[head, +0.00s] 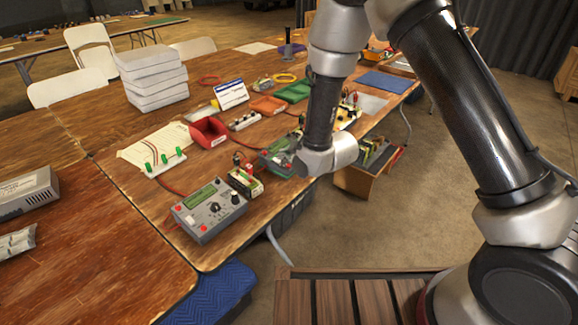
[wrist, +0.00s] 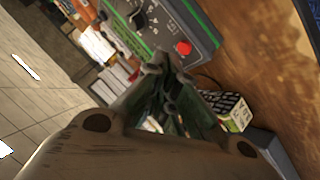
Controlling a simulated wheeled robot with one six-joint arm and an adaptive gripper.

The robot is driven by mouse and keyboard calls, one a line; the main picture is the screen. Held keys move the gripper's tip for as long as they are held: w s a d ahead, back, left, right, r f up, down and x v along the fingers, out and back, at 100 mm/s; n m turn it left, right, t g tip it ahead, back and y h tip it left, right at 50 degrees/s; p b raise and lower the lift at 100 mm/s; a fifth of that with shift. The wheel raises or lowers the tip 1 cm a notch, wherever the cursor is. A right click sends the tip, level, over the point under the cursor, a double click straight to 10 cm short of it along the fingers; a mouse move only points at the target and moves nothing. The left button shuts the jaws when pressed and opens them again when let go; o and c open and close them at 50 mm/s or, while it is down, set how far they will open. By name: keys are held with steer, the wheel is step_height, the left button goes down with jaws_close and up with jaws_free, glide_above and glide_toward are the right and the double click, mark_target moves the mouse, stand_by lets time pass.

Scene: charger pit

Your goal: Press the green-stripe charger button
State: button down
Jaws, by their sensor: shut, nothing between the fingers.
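The green-stripe charger (wrist: 150,25) is a grey box with a green edge stripe, dark knobs and a red button (wrist: 183,47), at the top of the wrist view. In the head view a green-topped charger (head: 274,161) sits near the table's front edge, partly hidden by my arm. My gripper (wrist: 160,64) is shut and empty. Its fingertips appear in front of the charger's face, below and left of the red button in the wrist view. I cannot tell whether they touch the charger. In the head view the fingertips are hard to make out beside it.
A second grey charger (head: 209,211) with red buttons stands nearer on the table (head: 130,235). A small battery pack (head: 245,182) sits between the chargers. Red (head: 208,132), orange and green bins, and white stacked boxes (head: 152,76) stand behind. Bare wood lies at the near left.

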mark_target(291, 171)
steer(key=shift+f, duration=0.1)
stand_by(0.7)
steer(key=shift+f, duration=0.35)
steer(key=shift+a+f, duration=0.1)
steer(key=shift+f, duration=0.25)
stand_by(0.6)
stand_by(0.3)
steer(key=shift+r, duration=0.8)
steer(key=r, duration=0.3)
steer(key=d+r, duration=0.1)
steer(key=r, duration=0.1)
steer(key=shift+s, duration=0.3)
stand_by(0.4)
